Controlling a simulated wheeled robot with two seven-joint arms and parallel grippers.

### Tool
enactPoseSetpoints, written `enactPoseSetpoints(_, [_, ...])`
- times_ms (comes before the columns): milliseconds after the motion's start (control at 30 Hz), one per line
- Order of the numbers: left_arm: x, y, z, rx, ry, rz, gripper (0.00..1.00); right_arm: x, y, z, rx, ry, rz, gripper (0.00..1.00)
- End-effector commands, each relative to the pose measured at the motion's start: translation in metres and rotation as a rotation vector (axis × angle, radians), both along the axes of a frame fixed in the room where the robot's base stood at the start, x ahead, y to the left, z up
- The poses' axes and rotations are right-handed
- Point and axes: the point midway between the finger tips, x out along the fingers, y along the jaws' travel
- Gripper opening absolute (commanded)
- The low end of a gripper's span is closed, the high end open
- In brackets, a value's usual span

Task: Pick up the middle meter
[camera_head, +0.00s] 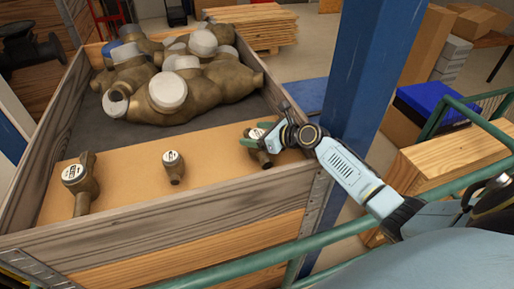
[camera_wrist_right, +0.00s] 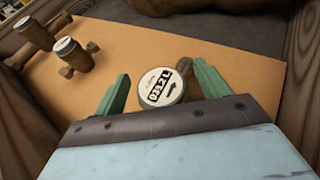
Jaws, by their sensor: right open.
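Three brass meters with white round dials stand in a row on a tan board. The middle meter (camera_head: 174,166) is the smallest and stands clear of my grippers; in the right wrist view it is at upper left (camera_wrist_right: 74,55). The left meter (camera_head: 80,182) is larger and also shows in the wrist view (camera_wrist_right: 33,33). My right gripper (camera_head: 257,136) is open at the right meter (camera_head: 262,156). In the wrist view the right meter's dial (camera_wrist_right: 162,88) lies between the green fingers (camera_wrist_right: 161,78), with gaps visible on both sides. My left gripper is out of view.
The board (camera_head: 130,182) lies at the front of a wooden crate (camera_head: 180,205) with raised walls. A pile of larger brass meters (camera_head: 185,85) fills the back of the crate. A blue post (camera_head: 365,70) stands just right of the crate, close to my right arm.

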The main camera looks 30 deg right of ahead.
Motion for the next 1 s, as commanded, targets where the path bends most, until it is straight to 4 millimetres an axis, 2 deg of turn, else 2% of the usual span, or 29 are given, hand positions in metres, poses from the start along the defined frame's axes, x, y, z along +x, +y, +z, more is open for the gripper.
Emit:
enactPoseSetpoints(100, [0.0002,0.0,0.0002,0.0,0.0,0.0,0.36,-0.0003,0.0,0.0001,0.0,0.0,0.0,0.73])
enactPoseSetpoints(667, [0.0001,0.0,0.0001,0.0,0.0,0.0,0.36,-0.0006,-0.0001,0.0001,0.001,0.001,0.001,0.0])
enactPoseSetpoints(1000, [-0.0001,0.0,0.0005,0.0,0.001,0.0,0.36,0.0006,-0.0005,0.0039,0.001,-0.006,-0.001,0.0])
